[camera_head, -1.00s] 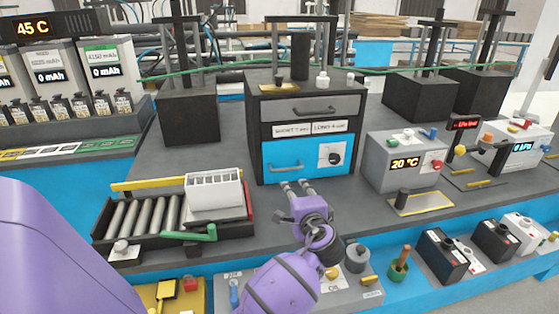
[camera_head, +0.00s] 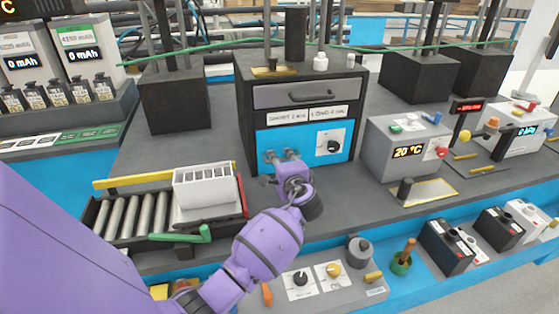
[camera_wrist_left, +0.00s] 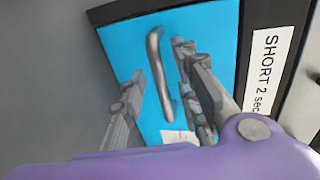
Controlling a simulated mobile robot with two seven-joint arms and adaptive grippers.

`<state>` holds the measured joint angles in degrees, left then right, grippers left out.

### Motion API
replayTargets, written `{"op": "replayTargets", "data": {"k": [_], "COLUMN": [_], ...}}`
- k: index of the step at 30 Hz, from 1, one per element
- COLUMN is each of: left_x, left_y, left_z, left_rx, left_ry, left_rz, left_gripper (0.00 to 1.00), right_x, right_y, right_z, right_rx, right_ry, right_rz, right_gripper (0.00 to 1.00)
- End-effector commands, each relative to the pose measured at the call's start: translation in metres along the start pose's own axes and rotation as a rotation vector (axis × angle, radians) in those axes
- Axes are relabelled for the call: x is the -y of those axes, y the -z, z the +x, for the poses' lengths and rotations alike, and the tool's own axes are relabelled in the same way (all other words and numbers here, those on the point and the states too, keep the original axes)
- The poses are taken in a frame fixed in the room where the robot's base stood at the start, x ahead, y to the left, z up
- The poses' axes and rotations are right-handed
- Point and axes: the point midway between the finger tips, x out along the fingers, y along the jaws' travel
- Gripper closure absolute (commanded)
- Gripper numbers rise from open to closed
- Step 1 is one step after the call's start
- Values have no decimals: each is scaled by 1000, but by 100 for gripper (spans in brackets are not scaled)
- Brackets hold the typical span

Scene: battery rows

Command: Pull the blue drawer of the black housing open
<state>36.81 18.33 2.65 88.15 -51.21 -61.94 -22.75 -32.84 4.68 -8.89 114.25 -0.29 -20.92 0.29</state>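The black housing (camera_head: 243,105) stands on the grey bench, with a grey drawer (camera_head: 308,95) above and a blue drawer (camera_head: 313,157) below. The blue drawer is shut, flush with the housing front. My left gripper (camera_head: 283,155) is at the left part of the blue drawer's front, over its handle. In the left wrist view the silver bar handle (camera_wrist_left: 158,70) lies between the two open fingers (camera_wrist_left: 160,85), with gaps visible beside it. In the head view my gripper mostly hides the handle. My right gripper is not in view.
A roller conveyor (camera_head: 130,215) with a white slotted box (camera_head: 205,188) stands left of my forearm. A grey temperature unit (camera_head: 402,145) stands right of the housing. A control panel (camera_head: 320,285) lies along the front edge. Bench in front of the drawer is mostly clear.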

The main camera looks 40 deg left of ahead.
Motion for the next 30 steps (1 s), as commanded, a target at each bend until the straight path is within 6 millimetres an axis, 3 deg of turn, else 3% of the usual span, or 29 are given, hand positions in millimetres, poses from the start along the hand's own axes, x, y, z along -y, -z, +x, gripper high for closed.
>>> {"op": "replayTargets", "data": {"k": [11, 19, 30], "left_x": [0, 0, -2], "left_y": [0, -1, -1], "left_z": [11, 11, 11], "left_rx": [1, 1, 3], "left_ry": [-1, -1, -4], "left_rz": [0, 0, -3], "left_gripper": [70, 100, 100], "right_x": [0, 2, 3], "right_y": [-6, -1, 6], "right_z": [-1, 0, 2], "right_rx": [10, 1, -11], "right_ry": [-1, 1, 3], "right_rz": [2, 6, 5], "right_gripper": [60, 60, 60]}}
